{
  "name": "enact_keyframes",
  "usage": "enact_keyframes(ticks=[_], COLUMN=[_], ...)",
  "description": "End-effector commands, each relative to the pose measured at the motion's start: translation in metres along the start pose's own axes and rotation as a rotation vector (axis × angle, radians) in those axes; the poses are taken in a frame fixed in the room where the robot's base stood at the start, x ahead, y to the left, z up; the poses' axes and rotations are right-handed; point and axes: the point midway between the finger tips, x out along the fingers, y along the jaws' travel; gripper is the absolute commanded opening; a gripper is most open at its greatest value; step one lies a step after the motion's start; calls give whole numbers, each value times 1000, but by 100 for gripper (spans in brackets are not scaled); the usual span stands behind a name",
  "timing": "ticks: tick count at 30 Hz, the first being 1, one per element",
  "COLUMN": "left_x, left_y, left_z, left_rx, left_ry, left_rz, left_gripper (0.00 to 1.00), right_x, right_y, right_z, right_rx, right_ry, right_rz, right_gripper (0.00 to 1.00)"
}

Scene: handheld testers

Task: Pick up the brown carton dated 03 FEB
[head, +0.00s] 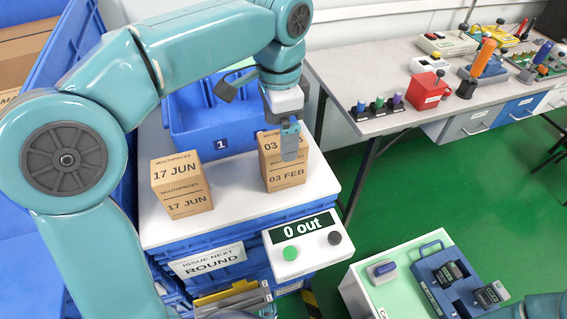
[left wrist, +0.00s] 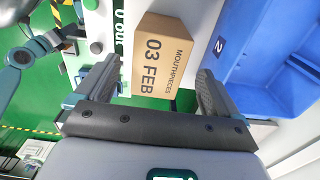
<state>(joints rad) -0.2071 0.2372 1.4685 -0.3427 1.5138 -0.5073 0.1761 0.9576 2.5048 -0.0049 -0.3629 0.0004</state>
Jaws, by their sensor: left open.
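The brown carton marked 03 FEB (head: 284,178) stands upright on the right part of the white top; it also shows in the left wrist view (left wrist: 160,62), with MOUTHPIECES printed on it. My left gripper (head: 289,143) points down at the carton's top and hides part of its upper label. In the left wrist view its open fingers (left wrist: 155,85) lie on either side of the carton, with gaps showing. A second brown carton, marked 17 JUN (head: 181,186), stands to the left. A teal arm, apparently my right, shows at the left wrist view's edge; its jaws are unclear.
A blue bin numbered 1 (head: 212,125) stands behind the cartons. A sign reading 0 out (head: 304,224), with green and dark buttons, is at the front edge. A case with black handheld devices (head: 450,275) lies lower right. A grey bench (head: 370,62) with testers stands behind right.

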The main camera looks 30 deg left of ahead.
Motion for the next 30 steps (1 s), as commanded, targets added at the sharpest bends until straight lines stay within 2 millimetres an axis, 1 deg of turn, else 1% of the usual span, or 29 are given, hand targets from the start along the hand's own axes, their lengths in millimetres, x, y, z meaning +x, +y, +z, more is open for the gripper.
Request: enact_keyframes(ticks=[1,5,7,12,15,17,22,23,24,26,27,28,30], left_x=[6,11,18,47,60,62,60,60,60,60,60,60,60], left_y=[0,-1,-1,0,-1,-1,-1,-1,-1,-1,-1,-1,-1], left_z=[0,-1,-2,-6,-6,-6,-7,-7,-7,-7,-7,-7,-7], left_rx=[0,0,0,0,-1,-1,-1,0,0,0,0,0,0], left_ry=[0,0,-1,-2,-2,-1,0,0,0,0,0,0,0], left_rz=[0,0,0,1,1,1,0,0,0,0,0,0,0], left_gripper=[96,96,96,96,96,96,96,89,76,57,44,35,35], right_x=[3,4,8,22,26,26,25,25,25,25,25,25,25], right_y=[1,2,3,8,10,10,9,9,9,9,9,9,9], right_z=[0,0,0,-1,-1,-1,-1,-1,-1,-1,-1,-1,-1], right_rx=[0,0,0,0,0,0,0,0,0,0,0,0,0], right_ry=[0,0,0,0,0,0,0,0,0,0,0,0,0], right_rz=[0,0,0,0,0,0,0,0,0,0,0,0,0], right_gripper=[43,43,43,43,43,43,43,43,43,43,43,43,43])
